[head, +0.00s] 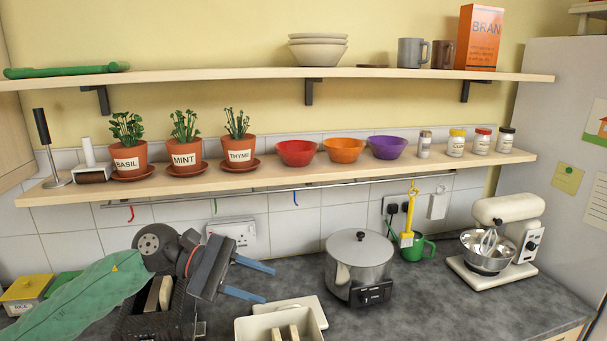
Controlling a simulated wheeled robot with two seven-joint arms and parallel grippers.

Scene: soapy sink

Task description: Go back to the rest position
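My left arm comes in from the left in a green sleeve. My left gripper (267,284) points right over the grey counter (420,300). Its two blue fingers are spread apart with nothing between them, so it is open and empty. It is left of the silver lidded pot (357,262) and apart from it. My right gripper is not in view. No sink shows in this view.
A dark box (130,326) with tan pieces is below my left wrist; a white container (254,328) is at the bottom. A yellow-lidded box (26,290), green mug (412,248) and white mixer (506,214) stand on the counter. The lower shelf (330,176) holds pots, bowls and jars.

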